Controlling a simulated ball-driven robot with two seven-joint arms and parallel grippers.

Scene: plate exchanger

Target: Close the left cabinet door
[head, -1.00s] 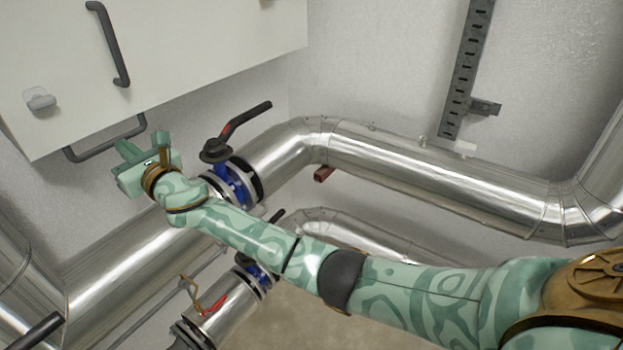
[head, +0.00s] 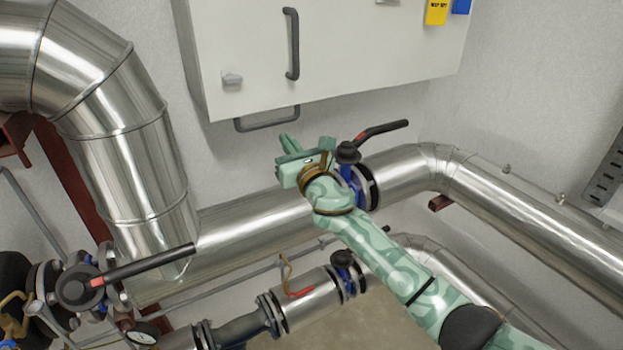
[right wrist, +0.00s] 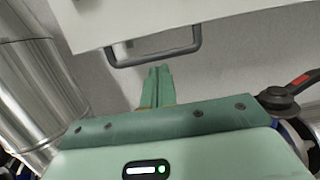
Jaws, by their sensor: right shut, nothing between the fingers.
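The white cabinet (head: 350,55) hangs on the wall in the upper middle of the head view. Its front panel carries a vertical dark handle (head: 292,45) and a small grey knob (head: 232,78). A second dark handle (head: 268,124) shows below the lower edge; it also shows in the right wrist view (right wrist: 155,57). I cannot tell how far the left door stands open. My right gripper (head: 287,139) is below and right of that lower handle, apart from it. Its fingers (right wrist: 157,84) are shut and empty, pointing toward the handle. My left gripper is out of view.
A large shiny pipe (head: 255,225) runs below the cabinet. A valve with a black and red lever (head: 382,130) is close to the right of my gripper. Another long-levered valve (head: 125,270) is at lower left. Yellow and blue tags (head: 436,12) are at upper right.

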